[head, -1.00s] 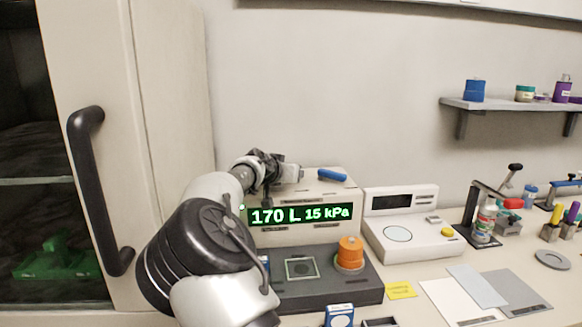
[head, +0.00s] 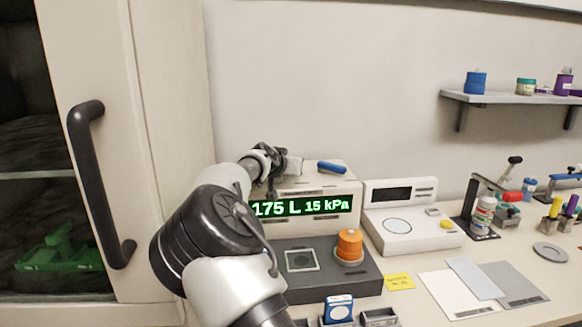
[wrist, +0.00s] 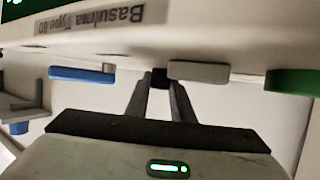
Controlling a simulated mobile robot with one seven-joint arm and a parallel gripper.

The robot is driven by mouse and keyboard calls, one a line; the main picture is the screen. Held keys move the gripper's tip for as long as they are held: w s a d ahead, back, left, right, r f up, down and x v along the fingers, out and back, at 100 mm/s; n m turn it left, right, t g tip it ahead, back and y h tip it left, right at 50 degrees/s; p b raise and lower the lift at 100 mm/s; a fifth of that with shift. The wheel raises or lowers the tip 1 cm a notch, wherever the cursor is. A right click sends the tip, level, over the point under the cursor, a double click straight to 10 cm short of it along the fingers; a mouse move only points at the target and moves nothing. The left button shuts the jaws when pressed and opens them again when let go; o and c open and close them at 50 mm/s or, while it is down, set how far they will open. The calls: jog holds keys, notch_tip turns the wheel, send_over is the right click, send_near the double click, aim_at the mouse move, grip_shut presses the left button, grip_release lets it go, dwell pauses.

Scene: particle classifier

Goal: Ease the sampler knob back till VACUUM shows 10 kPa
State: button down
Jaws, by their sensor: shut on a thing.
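The sampler (head: 335,176) is a cream box at the back of the bench. Its green display (head: 300,206) reads 175 L and 15 kPa. In the wrist view, my gripper (wrist: 160,82) is shut on a small dark knob (wrist: 159,76), between a blue bar (wrist: 82,74) and a grey bar (wrist: 198,71) on the sampler. The fingers hide most of the knob. In the head view, my arm covers the sampler's left side, and the knob and fingertips cannot be made out.
A dark base with a square plate (head: 301,261) and an orange knob (head: 349,245) sits before the sampler. A white instrument (head: 408,217) stands to its right. A cabinet with a black handle (head: 98,185) is at left. A blue-and-white box (head: 339,309) is in front.

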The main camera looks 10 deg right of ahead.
jog(key=shift+d, duration=0.1)
jog(key=shift+n+t+y, duration=0.4)
jog(key=shift+n+y, duration=0.2)
jog(key=shift+y, duration=0.1)
jog(key=shift+d+r+n+y, duration=0.15)
jog(key=shift+r+n+y, duration=0.1)
jog(key=shift+n+y, duration=0.7)
jog(key=y+p, duration=0.1)
jog(key=n+y+p, duration=0.1)
jog(key=shift+d+r+n+t+p, duration=0.15)
jog(key=shift+d+n+t+p, duration=0.1)
jog(key=shift+t+p, duration=0.1)
jog(key=n+y+p, duration=0.1)
jog(key=p, duration=0.1)
jog(key=shift+a+r+y+p, duration=0.1)
jog(key=shift+y+p, duration=0.15)
jog(key=shift+p, duration=0.1)
jog(key=n+g+y+p, duration=0.1)
jog(key=n+y+p, duration=0.1)
jog(key=p, duration=0.6)
jog(key=shift+a+n+y, duration=0.15)
jog(key=shift+n+y, duration=0.15)
jog(key=shift+y, duration=0.1)
jog(key=p, duration=0.3)
jog(key=shift+a+f+n+y, duration=0.1)
jog(key=shift+f+n+y, duration=0.3)
jog(key=shift+f, duration=0.15)
